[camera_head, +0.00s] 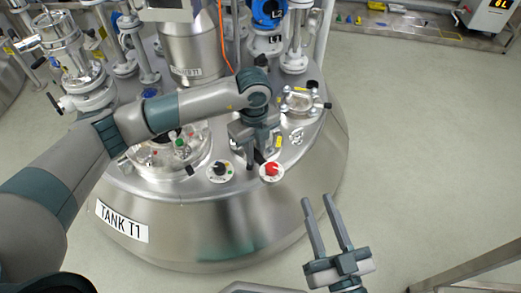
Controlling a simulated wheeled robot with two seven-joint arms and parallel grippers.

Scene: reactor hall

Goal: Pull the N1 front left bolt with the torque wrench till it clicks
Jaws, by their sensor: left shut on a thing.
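My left gripper (256,148) is over the top of the tank, near its front edge, and points down. It is shut on a dark tool that fits the torque wrench, but the gripper and arm hide most of it. I cannot make out the tool's head or whether it sits on a bolt. The N1 label and the front left bolt cannot be told in this view. A small clamped round port (300,102) lies just right of the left gripper. My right gripper (316,197) is open and empty, in front of the tank at the lower right.
The steel tank T1 (230,230) fills the middle. On its top are a round sight port (165,155), a black knob (219,170), a red knob (271,171), a steel vessel (190,50) and a blue valve (267,14). A rail (470,268) stands lower right. The floor at right is clear.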

